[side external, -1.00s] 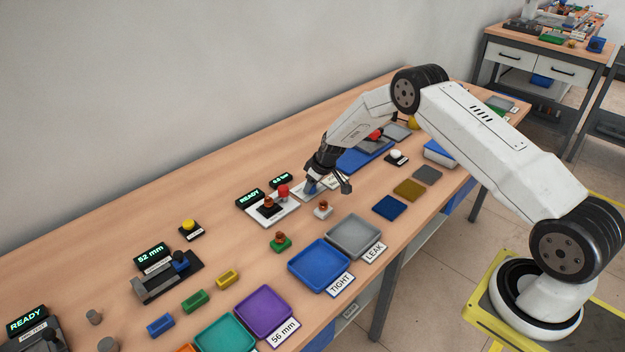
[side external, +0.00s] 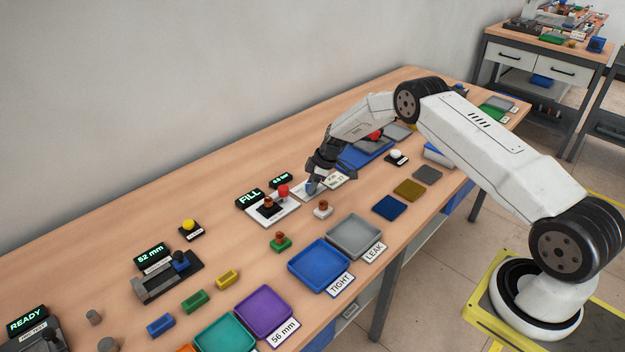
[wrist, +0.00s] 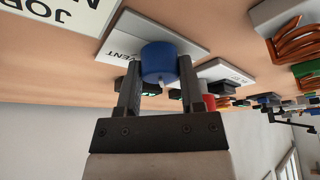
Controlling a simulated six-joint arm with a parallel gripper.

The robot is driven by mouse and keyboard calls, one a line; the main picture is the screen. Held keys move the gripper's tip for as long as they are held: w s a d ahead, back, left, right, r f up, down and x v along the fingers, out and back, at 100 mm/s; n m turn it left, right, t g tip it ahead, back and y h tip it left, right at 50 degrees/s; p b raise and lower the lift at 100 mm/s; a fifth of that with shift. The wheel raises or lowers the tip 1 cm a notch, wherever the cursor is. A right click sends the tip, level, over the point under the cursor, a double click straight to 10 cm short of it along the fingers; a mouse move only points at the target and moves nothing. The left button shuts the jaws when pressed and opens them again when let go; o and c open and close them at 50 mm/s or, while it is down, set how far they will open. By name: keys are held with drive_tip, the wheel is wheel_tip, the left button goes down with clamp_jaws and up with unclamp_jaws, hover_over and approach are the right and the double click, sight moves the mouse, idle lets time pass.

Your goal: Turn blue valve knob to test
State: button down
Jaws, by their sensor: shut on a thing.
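The blue valve knob (wrist: 159,62) is between my gripper's two fingers in the wrist view, with a short white mark on its side. It stands on a white plate (wrist: 186,36), where part of a label reading "VENT" shows. My gripper (side external: 313,188) is shut on the knob; in the wrist view its fingers (wrist: 160,82) lie on either side of it. In the side external view the knob is mostly hidden by the gripper. The display (side external: 250,197) to the left reads "FILL".
A red knob (side external: 283,190) and a copper-coloured part on a black block (side external: 269,205) sit just left of my gripper. A part with a white base (side external: 323,209) stands in front. Blue (side external: 345,264) and grey (side external: 381,236) trays lie nearer the front edge.

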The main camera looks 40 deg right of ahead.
sight(322, 190)
idle(0.4)
drive_tip(key=shift+c, duration=1.1)
unclamp_jaws()
drive_tip(key=shift+r, duration=0.1)
drive_tip(key=v, duration=0.7)
drive_tip(key=shift+r, duration=0.25)
drive_tip(key=shift+s+d, duration=0.1)
drive_tip(key=s+a+r+m+g+h, duration=0.15)
drive_tip(key=s+a+r+m, duration=0.35)
drive_tip(key=s+a+r, duration=0.6)
drive_tip(key=s+a+r+m+h, duration=0.1)
drive_tip(key=s+a+m, duration=0.1)
drive_tip(key=s, duration=0.7)
drive_tip(key=s+a+m, duration=0.2)
drive_tip(key=s, duration=0.8)
drive_tip(key=shift+r+t+h, duration=0.35)
drive_tip(key=shift+t, duration=0.1)
